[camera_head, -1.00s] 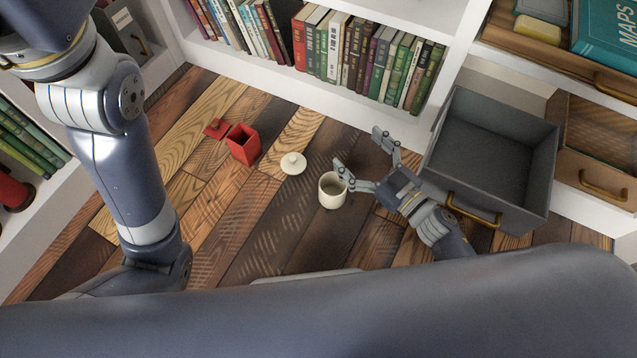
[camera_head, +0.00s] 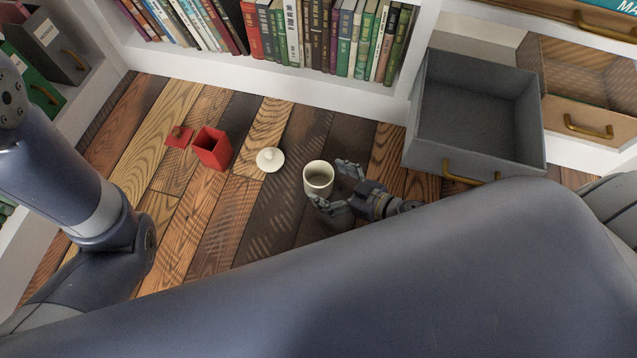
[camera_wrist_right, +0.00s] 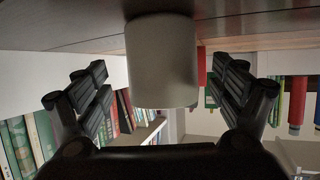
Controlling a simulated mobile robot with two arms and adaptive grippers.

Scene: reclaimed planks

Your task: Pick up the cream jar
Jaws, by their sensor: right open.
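The cream jar (camera_head: 318,181) stands upright and open on the plank floor in the head view. Its cream lid (camera_head: 270,160) lies apart on the floor to its left. My right gripper (camera_head: 332,186) is open at the jar's right side, with one finger toward the far side and one toward the near side. In the right wrist view the jar (camera_wrist_right: 161,60) is between the two open fingers (camera_wrist_right: 168,90), with a gap on each side. The wrist picture appears upside down. My left arm shows at the left of the head view, but its gripper is out of view.
A red box (camera_head: 212,149) and its red lid (camera_head: 179,137) are left of the cream lid. A grey open drawer bin (camera_head: 470,165) with a brass handle stands right of the jar. A bookshelf (camera_head: 300,85) runs along the back. Floor in front of the jar is clear.

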